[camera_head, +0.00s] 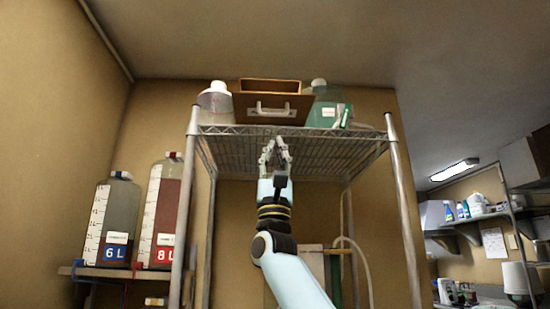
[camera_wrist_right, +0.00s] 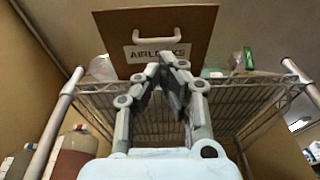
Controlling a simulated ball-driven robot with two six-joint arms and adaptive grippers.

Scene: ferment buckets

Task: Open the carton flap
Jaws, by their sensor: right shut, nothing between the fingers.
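The brown carton (camera_head: 270,83) stands on the top of the wire shelf. Its wide front flap (camera_head: 272,101), with a pale handle (camera_head: 272,112), faces me and stands out broader than the box; a recess shows above it. In the wrist view the flap (camera_wrist_right: 190,20) fills the top middle, with its handle (camera_wrist_right: 156,37) above a label reading "AIRLOCKS". My right gripper (camera_head: 274,144) is shut and empty, just below the shelf's front edge and under the flap. In the wrist view its fingertips (camera_wrist_right: 167,66) overlap the label's lower edge; contact cannot be told. My left gripper is not in view.
The wire shelf (camera_head: 230,131) has metal posts on both sides. A pinkish jug (camera_head: 214,107) stands left of the carton and a green jug (camera_head: 322,115) right.

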